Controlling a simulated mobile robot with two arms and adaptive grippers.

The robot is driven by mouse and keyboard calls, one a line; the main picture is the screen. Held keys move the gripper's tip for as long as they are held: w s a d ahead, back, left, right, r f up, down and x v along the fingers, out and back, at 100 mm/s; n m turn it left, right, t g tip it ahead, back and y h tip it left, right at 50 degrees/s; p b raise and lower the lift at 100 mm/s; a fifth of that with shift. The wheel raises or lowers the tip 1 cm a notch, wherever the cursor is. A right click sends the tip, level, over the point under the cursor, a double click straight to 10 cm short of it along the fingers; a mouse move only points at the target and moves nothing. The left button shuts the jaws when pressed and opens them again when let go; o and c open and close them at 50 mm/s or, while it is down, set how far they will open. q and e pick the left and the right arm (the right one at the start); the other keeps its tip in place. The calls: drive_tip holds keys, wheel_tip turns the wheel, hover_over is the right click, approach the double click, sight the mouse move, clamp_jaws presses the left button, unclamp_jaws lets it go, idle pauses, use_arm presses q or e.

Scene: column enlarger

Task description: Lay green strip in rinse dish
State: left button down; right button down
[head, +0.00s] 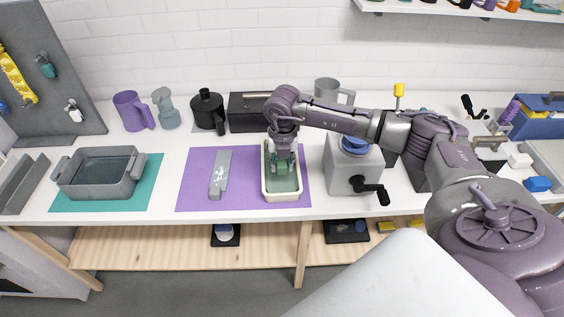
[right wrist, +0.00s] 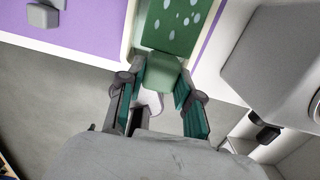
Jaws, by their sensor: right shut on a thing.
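The rinse dish is a cream-rimmed rectangular tray (head: 281,198) on the purple mat; its rim also shows in the right wrist view (right wrist: 131,38). My right gripper (head: 283,157) reaches down over the dish. In the right wrist view its fingers (right wrist: 162,90) are shut on the plain end block of the green strip (right wrist: 183,22), whose flat part has pale spots. The strip lies within the dish outline; I cannot tell whether it touches the bottom. The gripper hides part of it in the head view. My left gripper is not in view.
A grey spotted strip (head: 219,175) lies left of the dish on the purple mat (head: 195,190). A grey box with a black crank (head: 353,170) stands close to the right. A grey tub (head: 100,180) sits on a teal mat. Jugs and bottles line the back.

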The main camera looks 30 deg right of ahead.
drive_tip(key=shift+s+a, duration=0.1)
drive_tip(key=shift+s, duration=0.05)
wheel_tip(320, 180, down, 9)
drive_tip(key=b, duration=0.7)
drive_tip(key=shift+f+b, duration=0.1)
drive_tip(key=shift+b, duration=0.25)
drive_tip(key=shift+f, duration=0.25)
drive_tip(key=shift+f+b, duration=0.4)
drive_tip(key=shift+b, duration=0.3)
idle(0.8)
drive_tip(key=c, duration=0.7)
unclamp_jaws()
drive_tip(key=shift+r, duration=0.2)
